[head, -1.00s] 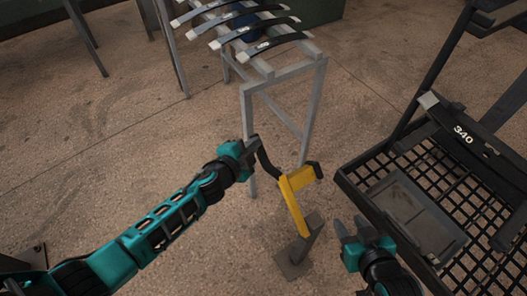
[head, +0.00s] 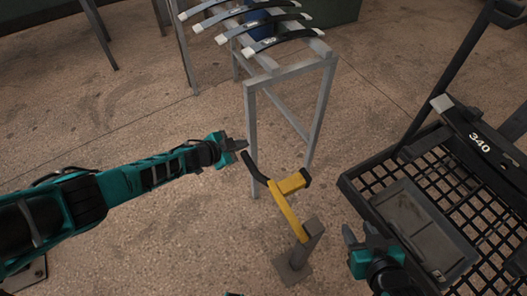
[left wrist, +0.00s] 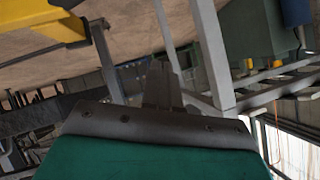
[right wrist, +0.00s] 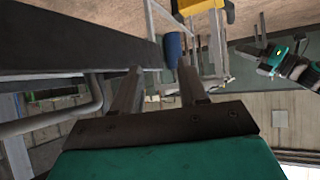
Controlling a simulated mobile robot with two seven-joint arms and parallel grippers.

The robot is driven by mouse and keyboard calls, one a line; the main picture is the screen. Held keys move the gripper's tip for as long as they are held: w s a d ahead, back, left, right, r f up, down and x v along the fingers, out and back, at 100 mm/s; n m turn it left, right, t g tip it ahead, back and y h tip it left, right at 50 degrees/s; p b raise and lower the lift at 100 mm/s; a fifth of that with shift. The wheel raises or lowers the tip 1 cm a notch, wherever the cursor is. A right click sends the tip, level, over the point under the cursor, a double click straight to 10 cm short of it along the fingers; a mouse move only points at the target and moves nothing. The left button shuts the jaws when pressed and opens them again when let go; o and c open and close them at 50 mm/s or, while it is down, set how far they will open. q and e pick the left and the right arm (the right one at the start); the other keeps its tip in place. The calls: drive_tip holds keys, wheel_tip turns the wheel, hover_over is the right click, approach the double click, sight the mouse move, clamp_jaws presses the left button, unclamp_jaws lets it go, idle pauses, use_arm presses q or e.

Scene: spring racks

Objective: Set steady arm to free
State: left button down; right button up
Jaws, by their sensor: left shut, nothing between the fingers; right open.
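The steady arm (head: 287,208) is a yellow bar on a short grey post with a square foot. Its head carries a bent black bar (head: 258,169) toward the left and a short black end at the right. Its yellow part shows at the top left of the left wrist view (left wrist: 60,22). My left gripper (head: 243,145) is shut and empty, just above the tip of the black bar; whether they touch is unclear. My right gripper (head: 356,236) is open and empty, right of the post and apart from the arm. No "free" marking is readable.
A grey metal rack (head: 290,72) holding several curved leaf springs stands behind the arm. A black mesh cart (head: 352,186) with a shallow tray and a spring marked 340 (head: 480,143) stands at the right. The floor at left is open.

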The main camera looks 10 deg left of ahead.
sight(244, 154)
use_arm(q)
drive_tip(key=w+f+b, duration=0.1)
drive_tip(key=f+b, duration=0.2)
drive_tip(key=a+f+b, duration=0.1)
drive_tip(key=f+b, duration=0.2)
drive_tip(key=w+a+f+b, duration=0.1)
drive_tip(key=f+b, duration=0.2)
drive_tip(key=shift+w+f, duration=0.15)
drive_tip(key=shift+w, duration=0.2)
drive_tip(key=shift+s+f+b, duration=0.1)
drive_tip(key=shift+b, duration=0.3)
use_arm(e)
drive_tip(key=w+a+f+y, duration=0.1)
drive_tip(key=a+f, duration=0.2)
drive_tip(key=f, duration=0.3)
drive_tip(key=shift+w+f, duration=0.15)
drive_tip(key=shift+f, duration=0.05)
